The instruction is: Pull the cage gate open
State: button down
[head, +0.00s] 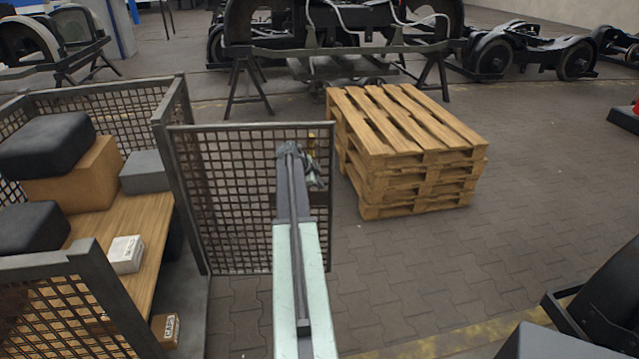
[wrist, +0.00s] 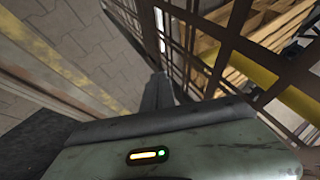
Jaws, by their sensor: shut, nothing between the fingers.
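The cage gate (head: 235,215) is a dark mesh panel in the head view. It stands swung out to the right from the cage's corner post, leaving the cage's side open. In the wrist view the dark fingers (wrist: 158,92) are together and empty.
The mesh cage (head: 50,275) at left holds dark and brown boxes on a wooden shelf (head: 140,215). A small brown box (head: 165,330) lies low by the opening. A pallet stack (head: 410,150) stands right of the gate. Paved floor (head: 420,265) is clear in front of the pallets.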

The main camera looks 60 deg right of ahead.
jog(key=a+r+p, duration=0.8)
jog(key=shift+s+a, duration=0.35)
jog(key=shift+s, duration=0.1)
jog(key=shift+s, duration=0.1)
